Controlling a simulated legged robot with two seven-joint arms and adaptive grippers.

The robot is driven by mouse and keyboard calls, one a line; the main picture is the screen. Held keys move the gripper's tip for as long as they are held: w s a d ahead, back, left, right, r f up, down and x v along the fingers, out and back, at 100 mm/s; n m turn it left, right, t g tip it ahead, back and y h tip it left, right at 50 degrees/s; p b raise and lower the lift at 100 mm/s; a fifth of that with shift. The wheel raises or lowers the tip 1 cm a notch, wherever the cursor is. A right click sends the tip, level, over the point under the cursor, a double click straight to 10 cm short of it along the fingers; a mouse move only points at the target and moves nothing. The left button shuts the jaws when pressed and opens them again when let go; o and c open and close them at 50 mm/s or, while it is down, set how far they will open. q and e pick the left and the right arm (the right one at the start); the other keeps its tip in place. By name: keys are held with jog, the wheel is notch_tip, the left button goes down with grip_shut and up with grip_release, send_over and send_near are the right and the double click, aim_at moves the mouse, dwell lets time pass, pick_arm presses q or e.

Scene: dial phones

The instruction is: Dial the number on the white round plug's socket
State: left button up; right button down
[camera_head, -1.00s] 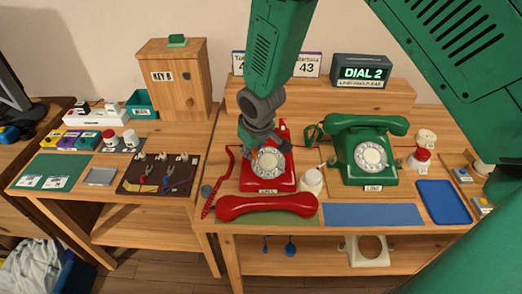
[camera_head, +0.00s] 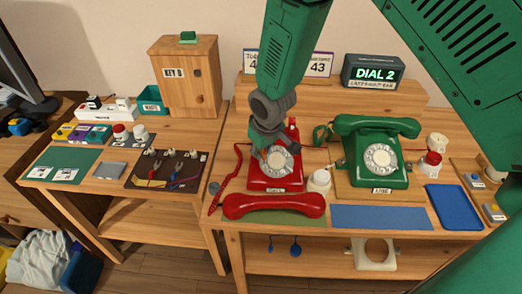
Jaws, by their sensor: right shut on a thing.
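The red phone (camera_head: 278,183) stands on the right-hand table with its pale round dial (camera_head: 281,162) facing me. Its red handset (camera_head: 273,206) lies off the hook in front. My right gripper (camera_head: 264,152) reaches down from above to the dial's upper left edge. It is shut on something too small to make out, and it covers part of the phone. A green phone (camera_head: 376,155) has its handset on top. A white power strip (camera_head: 106,113) on the left table carries small plugs; their shapes and any numbers are too small to read. My left gripper is not in view.
A small white round item (camera_head: 320,180) stands between the phones. A blue mat (camera_head: 380,217) and a blue tray (camera_head: 454,207) lie to the front right. A wooden cabinet (camera_head: 184,77) and a dark wire board (camera_head: 166,170) are at left.

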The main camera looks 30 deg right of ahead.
jog(key=shift+w+f, duration=0.15)
jog(key=shift+f, duration=0.35)
dwell(0.6)
jog(key=shift+d, duration=0.1)
jog(key=shift+w+d+r+p, duration=0.3)
jog(key=shift+w+p, duration=0.1)
jog(key=shift+w, duration=0.05)
jog(key=shift+d, duration=0.1)
dwell(0.3)
jog(key=shift+w+d+r+p, duration=0.2)
jog(key=shift+w+d+p, duration=0.15)
jog(key=shift+d, duration=0.25)
